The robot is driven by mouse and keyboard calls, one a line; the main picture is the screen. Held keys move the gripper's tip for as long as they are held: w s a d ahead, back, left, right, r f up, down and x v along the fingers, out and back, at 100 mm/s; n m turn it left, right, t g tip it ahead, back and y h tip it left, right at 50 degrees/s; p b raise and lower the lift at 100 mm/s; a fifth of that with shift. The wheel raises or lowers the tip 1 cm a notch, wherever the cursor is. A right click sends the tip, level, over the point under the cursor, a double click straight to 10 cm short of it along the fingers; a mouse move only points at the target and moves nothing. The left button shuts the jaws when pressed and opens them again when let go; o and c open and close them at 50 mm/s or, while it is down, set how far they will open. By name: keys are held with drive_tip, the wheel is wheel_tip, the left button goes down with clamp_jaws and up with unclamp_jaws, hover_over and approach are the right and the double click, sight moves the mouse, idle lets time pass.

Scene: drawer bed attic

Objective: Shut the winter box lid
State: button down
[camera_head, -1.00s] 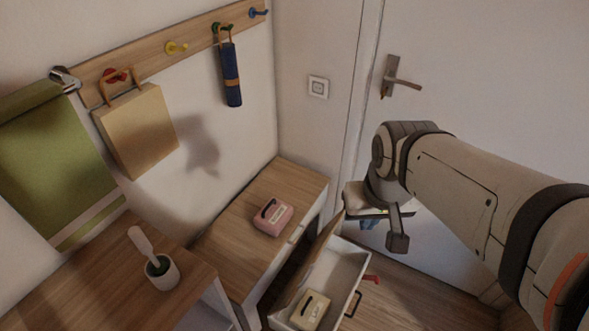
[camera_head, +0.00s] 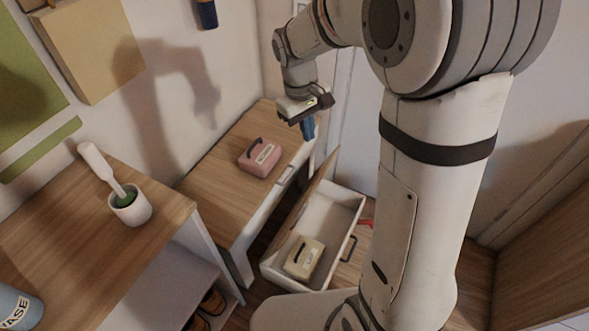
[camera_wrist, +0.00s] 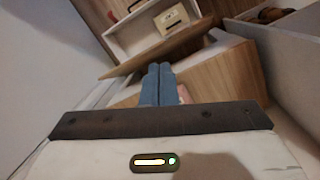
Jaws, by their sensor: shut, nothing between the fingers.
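A white open box (camera_head: 330,210) stands low beside the wooden cabinet; it also shows in the wrist view (camera_wrist: 140,38). Its wooden lid (camera_head: 302,206) stands raised along the side toward the cabinet, and the lid also shows in the wrist view (camera_wrist: 155,52). A cream case (camera_head: 303,258) with a dark handle lies inside the box. My gripper (camera_head: 309,135) has blue fingers, shut and empty, above the far right corner of the cabinet. In the wrist view the fingertips (camera_wrist: 157,68) appear just in front of the lid; I cannot tell whether they touch it.
A pink case (camera_head: 259,158) sits on the wooden cabinet top (camera_head: 215,190). A white cup (camera_head: 131,206) with a brush stands on the nearer wooden unit, above shoes (camera_head: 208,306). A red object (camera_head: 367,222) is beside the box. A wall is at left, a door behind.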

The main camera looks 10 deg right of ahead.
drive_tip(key=w+a+f+n+g+h+b, duration=0.1)
drive_tip(key=w+a+f+n+b, duration=0.15)
drive_tip(key=f, duration=0.65)
drive_tip(key=w+a+f+n+b, duration=0.1)
drive_tip(key=w+a+f+b, duration=0.25)
drive_tip(key=f, duration=0.45)
drive_tip(key=w+a+f+n+g+h+b, duration=0.1)
drive_tip(key=w+a+f+b, duration=0.2)
drive_tip(key=f, duration=0.6)
drive_tip(key=b, duration=0.4)
approach(301, 207)
wheel_tip(301, 207, down, 5)
drive_tip(key=a, duration=0.1)
drive_tip(key=shift+s+d+n, duration=0.25)
drive_tip(key=shift+s+d, duration=0.2)
drive_tip(key=shift+d, duration=0.4)
drive_tip(key=shift+s+d+f+b, duration=0.15)
drive_tip(key=shift+s+d+b, duration=0.15)
drive_tip(key=shift+d+b, duration=0.15)
